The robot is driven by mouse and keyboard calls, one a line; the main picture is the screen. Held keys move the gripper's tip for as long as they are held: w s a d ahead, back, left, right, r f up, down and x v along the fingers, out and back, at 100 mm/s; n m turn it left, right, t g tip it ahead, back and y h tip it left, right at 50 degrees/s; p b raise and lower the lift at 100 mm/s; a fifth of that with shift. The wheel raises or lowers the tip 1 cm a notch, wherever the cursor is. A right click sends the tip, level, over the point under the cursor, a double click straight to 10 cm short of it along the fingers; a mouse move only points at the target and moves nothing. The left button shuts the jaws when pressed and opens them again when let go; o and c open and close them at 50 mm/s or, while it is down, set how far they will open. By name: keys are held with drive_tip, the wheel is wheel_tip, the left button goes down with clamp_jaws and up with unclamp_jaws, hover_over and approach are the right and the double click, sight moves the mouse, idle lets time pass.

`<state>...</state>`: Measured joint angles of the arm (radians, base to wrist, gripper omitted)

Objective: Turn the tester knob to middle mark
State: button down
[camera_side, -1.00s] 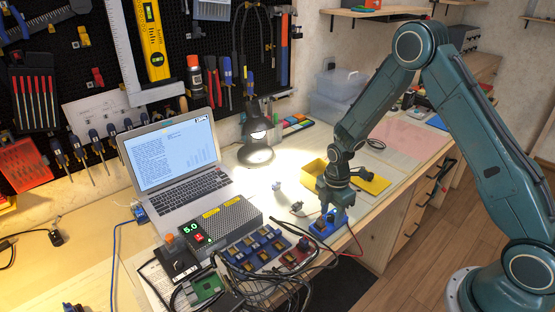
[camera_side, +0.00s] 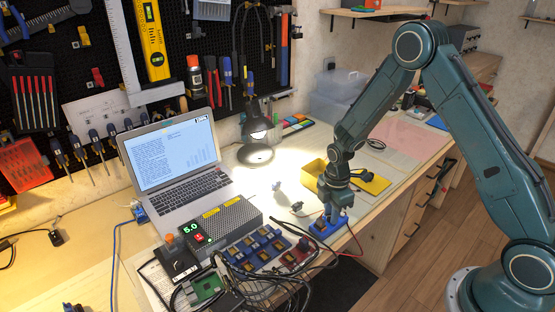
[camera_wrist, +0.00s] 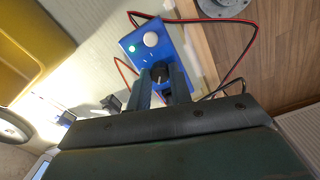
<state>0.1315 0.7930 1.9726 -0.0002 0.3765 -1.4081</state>
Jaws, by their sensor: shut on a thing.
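The tester is a blue box (camera_side: 319,231) near the front edge of the bench. In the wrist view its blue face (camera_wrist: 168,52) shows a lit green lamp (camera_wrist: 132,48), a round white button (camera_wrist: 151,39) and a black knob (camera_wrist: 160,72). Small pale marks lie on the face near the knob. My gripper (camera_wrist: 161,77) is shut on the knob, one finger on each side. In the side view my gripper (camera_side: 329,217) points down onto the tester and hides the knob. I cannot tell which mark the knob points at.
Red and black wires (camera_wrist: 246,55) run from the tester over the bench edge. A yellow bin (camera_side: 313,171) stands behind my gripper. To the left are a row of blue modules (camera_side: 257,247), a grey power supply (camera_side: 226,222) reading 5.0, and a laptop (camera_side: 170,158).

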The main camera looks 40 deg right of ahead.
drive_tip(key=m, duration=1)
idle(0.4)
drive_tip(key=c, duration=1.3)
unclamp_jaws()
drive_tip(key=shift+o, duration=0.2)
